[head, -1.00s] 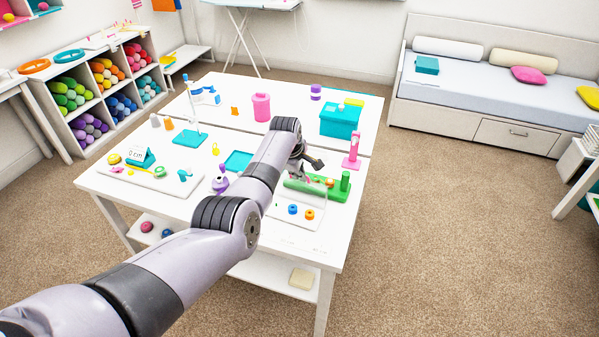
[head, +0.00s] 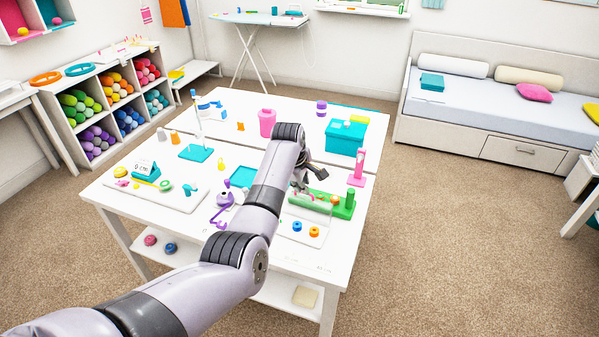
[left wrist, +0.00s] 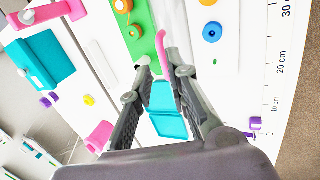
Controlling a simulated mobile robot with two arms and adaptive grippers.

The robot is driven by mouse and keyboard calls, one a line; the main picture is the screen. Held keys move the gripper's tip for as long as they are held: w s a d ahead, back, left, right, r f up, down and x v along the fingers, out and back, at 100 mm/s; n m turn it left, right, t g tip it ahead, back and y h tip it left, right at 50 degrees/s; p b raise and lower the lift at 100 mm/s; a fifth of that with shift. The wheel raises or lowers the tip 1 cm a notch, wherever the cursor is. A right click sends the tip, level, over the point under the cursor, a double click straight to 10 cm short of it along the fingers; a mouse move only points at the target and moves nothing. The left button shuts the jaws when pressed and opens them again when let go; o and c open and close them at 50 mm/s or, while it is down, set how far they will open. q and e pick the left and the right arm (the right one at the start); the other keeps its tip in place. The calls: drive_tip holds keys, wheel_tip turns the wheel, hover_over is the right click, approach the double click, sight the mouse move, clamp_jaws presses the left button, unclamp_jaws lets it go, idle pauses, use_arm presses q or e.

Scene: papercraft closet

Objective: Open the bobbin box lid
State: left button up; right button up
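The bobbin box (head: 318,241) is a pale, shallow box near the right front of the white table, with a blue bobbin (head: 297,226) and an orange bobbin (head: 314,232) showing. A pale see-through panel (head: 308,211), seemingly its lid, is beside a green board (head: 346,206); its exact tilt is unclear. My left gripper (head: 308,179) is over the board's far side. In the left wrist view my left gripper (left wrist: 164,68) is open, and a pink curved strip (left wrist: 162,48) shows between its fingertips. Contact is unclear. The blue bobbin also shows there (left wrist: 212,31). My right gripper is out of view.
A teal box (head: 345,138) and a pink stand (head: 357,168) are behind and right of my gripper. A white tray (head: 150,192) of small items and a purple item (head: 225,199) are to the left. Carpet lies clear right of the table.

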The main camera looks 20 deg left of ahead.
use_arm(q)
drive_tip(key=v, duration=0.7)
drive_tip(key=shift+s, duration=0.1)
drive_tip(key=shift+c, duration=0.2)
